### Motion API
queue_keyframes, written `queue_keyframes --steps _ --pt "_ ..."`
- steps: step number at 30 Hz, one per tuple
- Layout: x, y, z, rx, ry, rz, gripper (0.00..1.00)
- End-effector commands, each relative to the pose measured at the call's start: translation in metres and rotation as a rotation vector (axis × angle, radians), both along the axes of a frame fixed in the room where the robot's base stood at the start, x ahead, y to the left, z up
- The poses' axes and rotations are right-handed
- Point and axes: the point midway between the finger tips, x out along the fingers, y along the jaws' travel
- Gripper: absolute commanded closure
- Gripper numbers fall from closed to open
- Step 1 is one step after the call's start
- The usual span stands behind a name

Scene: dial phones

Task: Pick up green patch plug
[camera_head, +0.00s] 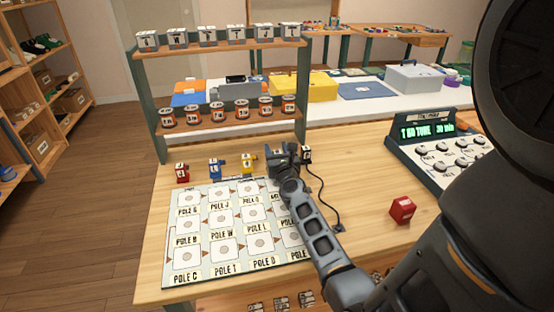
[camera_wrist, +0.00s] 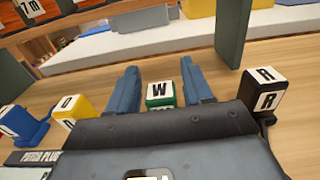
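The green patch plug (camera_wrist: 160,95) has a white top marked W and stands on the wooden table in the wrist view. My gripper (camera_wrist: 158,72) has its two blue-grey fingers apart, one on each side of this plug. Narrow gaps seem to show between the plug and the fingers. In the head view my gripper (camera_head: 283,157) is low at the back edge of the board and hides the green plug.
A black plug (camera_wrist: 265,92) stands close to the right of my gripper; a yellow plug (camera_wrist: 74,108) and blue plug (camera_wrist: 22,124) stand left. A shelf (camera_head: 225,122) rises behind. The pole board (camera_head: 226,262) lies in front. A red block (camera_head: 402,209) is at right.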

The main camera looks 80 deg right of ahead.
Motion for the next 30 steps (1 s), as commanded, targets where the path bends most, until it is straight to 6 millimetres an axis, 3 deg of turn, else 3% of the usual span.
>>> queue_keyframes --steps 2,14,23,30 --pt "0.0 0.0 0.0 0.0 0.0 0.0 0.58" --pt "0.0 0.0 0.0 0.0 0.0 0.0 0.96" --pt "0.0 0.0 0.003 -0.001 0.0 0.0 0.96" --pt "0.001 -0.004 0.03 0.0 -0.001 0.004 0.96"
